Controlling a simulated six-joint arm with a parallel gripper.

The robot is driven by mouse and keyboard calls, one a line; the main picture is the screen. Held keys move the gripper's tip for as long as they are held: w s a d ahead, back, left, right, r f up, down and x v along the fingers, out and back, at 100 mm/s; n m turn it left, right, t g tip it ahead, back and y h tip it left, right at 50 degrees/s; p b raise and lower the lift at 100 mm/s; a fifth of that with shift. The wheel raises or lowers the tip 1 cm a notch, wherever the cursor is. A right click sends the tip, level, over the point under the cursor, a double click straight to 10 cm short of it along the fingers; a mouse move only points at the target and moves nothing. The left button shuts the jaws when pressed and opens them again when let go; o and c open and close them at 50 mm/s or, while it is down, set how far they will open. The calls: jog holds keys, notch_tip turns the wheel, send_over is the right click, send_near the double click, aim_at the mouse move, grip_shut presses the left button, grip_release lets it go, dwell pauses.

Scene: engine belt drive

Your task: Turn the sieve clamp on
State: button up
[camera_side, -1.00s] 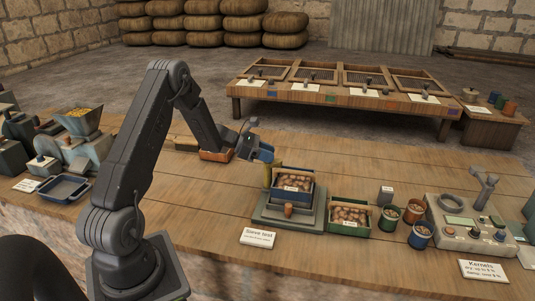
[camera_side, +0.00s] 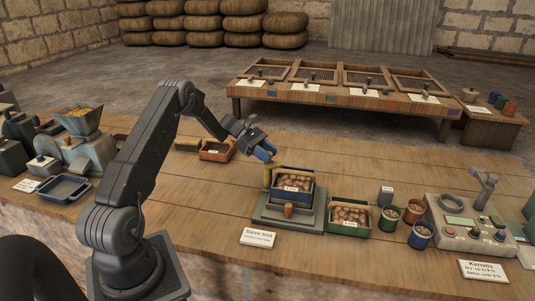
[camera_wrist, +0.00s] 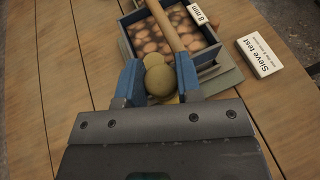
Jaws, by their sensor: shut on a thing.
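The sieve tester (camera_side: 290,221) is a grey base with a blue box (camera_side: 293,199) of brown kernels on it. A yellow clamp post (camera_side: 267,176) stands at its back left corner. In the wrist view the clamp's round olive-yellow knob (camera_wrist: 159,80) sits between the blue fingers of my gripper (camera_wrist: 158,76), and a tan bar (camera_wrist: 165,24) reaches from it over the kernel box (camera_wrist: 205,58). In the side view my gripper (camera_side: 264,154) is at the top of the post, shut on the clamp. The fingers partly hide the knob.
A green box of kernels (camera_side: 350,214) stands right of the tester, with small cups and a control panel (camera_side: 468,232) beyond. The "Sieve test" card (camera_side: 258,238) lies in front. An orange-brown tray (camera_side: 217,151) is behind my arm. The bench behind the tester is clear.

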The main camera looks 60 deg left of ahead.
jog(key=o, duration=0.9)
jog(key=shift+o, duration=0.2)
jog(key=v, duration=1.3)
jog(key=shift+s+a+r, duration=0.2)
jog(key=shift+a+r, duration=0.05)
jog(key=shift+a, duration=0.05)
